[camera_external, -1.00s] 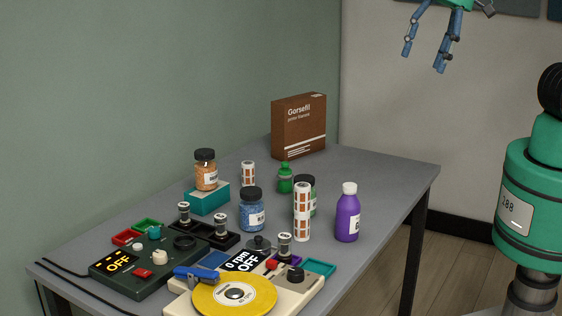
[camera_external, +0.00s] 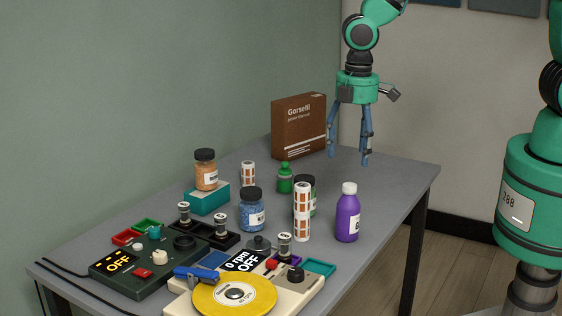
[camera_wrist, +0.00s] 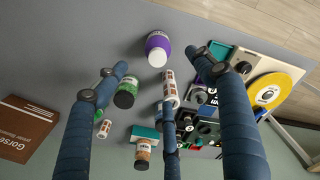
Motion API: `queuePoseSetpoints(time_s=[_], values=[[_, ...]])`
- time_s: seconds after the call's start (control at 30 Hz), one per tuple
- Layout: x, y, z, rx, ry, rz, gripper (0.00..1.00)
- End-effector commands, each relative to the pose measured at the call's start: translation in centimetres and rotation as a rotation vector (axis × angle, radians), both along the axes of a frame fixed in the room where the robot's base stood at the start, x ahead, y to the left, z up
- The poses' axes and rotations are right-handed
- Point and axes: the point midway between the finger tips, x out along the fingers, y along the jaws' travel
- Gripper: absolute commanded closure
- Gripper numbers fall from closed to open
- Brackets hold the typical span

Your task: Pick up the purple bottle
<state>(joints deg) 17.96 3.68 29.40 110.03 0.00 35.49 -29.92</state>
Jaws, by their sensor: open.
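The purple bottle (camera_external: 347,218) with a white cap stands upright near the table's right edge in the external view. In the wrist view the purple bottle (camera_wrist: 157,44) is at the top centre, seen from above, beyond the fingertips. My gripper (camera_external: 348,158) is open and empty, with its fingers pointing down above the back part of the table, behind the bottle. In the wrist view my gripper's (camera_wrist: 165,75) blue fingers are spread wide, with nothing between them touching.
A red-and-white patterned cylinder (camera_external: 302,212) stands just left of the bottle, partly hiding a green jar (camera_external: 312,190). A blue jar (camera_external: 251,209), a small green bottle (camera_external: 285,178) and a brown box (camera_external: 298,127) stand farther left and back. A turntable device (camera_external: 235,294) fills the front.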

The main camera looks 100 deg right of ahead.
Motion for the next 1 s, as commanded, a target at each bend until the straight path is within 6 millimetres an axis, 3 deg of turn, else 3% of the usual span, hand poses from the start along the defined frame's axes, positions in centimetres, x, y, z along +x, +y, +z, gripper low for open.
queuePoseSetpoints(time_s=[0.1, 0.2, 0.73, 1.0], values=[[0.0, -0.7, -1.9, 0.006, 0.019, 0.007, 0.31], [0.1, -1.0, -2.5, 0.007, 0.022, 0.011, 0.31], [0.1, -1.0, -3.4, 0.008, 0.024, 0.011, 0.31], [0.0, -0.9, -7.0, 0.008, 0.026, 0.011, 0.31]])
